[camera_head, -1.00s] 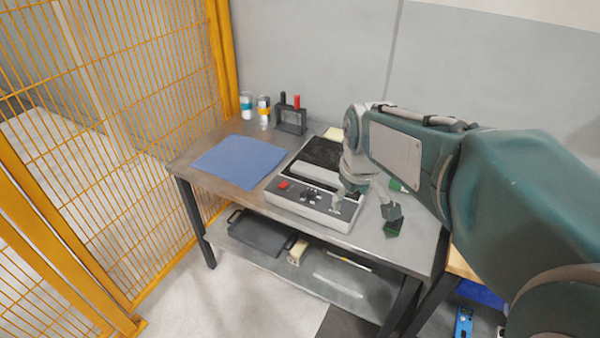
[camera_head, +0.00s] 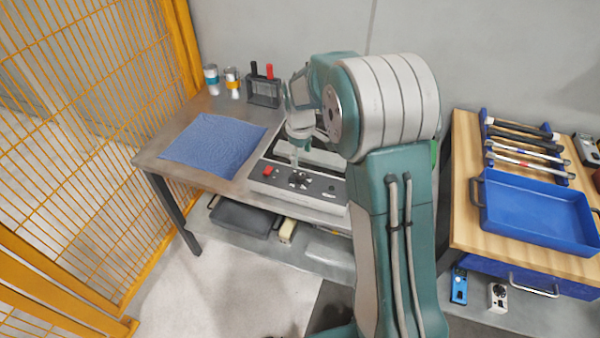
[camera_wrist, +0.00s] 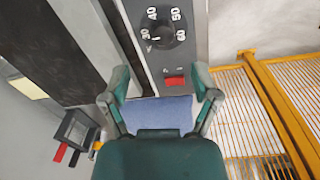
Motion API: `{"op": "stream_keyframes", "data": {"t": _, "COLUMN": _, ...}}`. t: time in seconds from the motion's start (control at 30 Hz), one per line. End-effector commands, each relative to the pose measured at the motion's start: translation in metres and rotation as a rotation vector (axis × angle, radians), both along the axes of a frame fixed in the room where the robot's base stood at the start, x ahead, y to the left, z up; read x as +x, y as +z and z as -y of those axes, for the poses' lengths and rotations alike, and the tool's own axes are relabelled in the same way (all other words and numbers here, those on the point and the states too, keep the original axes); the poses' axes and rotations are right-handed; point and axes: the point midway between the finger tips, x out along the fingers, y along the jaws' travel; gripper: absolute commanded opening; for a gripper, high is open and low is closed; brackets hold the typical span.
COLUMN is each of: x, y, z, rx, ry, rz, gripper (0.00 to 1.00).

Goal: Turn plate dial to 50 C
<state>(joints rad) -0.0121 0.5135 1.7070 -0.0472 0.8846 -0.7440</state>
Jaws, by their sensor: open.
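The hot plate (camera_head: 268,187) is a grey device with a dark front panel on the metal table. Its black round dial (camera_head: 299,179) sits on the panel, right of a red switch (camera_head: 268,171). In the wrist view the dial (camera_wrist: 166,28) shows the numbers 30, 40, 50 and 60 around it. A small light mark on the dial faces the 30 side. My gripper (camera_wrist: 160,78) is open and empty. In the wrist view its fingertips are below the dial, with the red switch (camera_wrist: 174,81) between them. In the head view my arm hides part of the plate.
A blue cloth (camera_head: 213,143) lies left of the plate. Two jars and a black holder (camera_head: 264,91) with red and black handles stand behind it. A wooden bench at right bears a blue tray (camera_head: 538,212) and tools. A yellow mesh fence (camera_head: 90,130) borders the left.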

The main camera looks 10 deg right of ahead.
Motion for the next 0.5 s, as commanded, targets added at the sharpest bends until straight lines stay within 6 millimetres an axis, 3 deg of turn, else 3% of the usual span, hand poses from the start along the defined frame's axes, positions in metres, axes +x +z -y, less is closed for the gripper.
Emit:
{"op": "stream_keyframes", "data": {"t": 0.3, "x": 0.001, "y": -0.060, "z": 0.000, "rx": -0.001, "ry": 0.001, "rz": -0.004, "gripper": 0.78}}
{"op": "stream_keyframes", "data": {"t": 0.5, "x": 0.003, "y": -0.081, "z": 0.002, "rx": -0.001, "ry": 0.001, "rz": -0.001, "gripper": 0.78}}
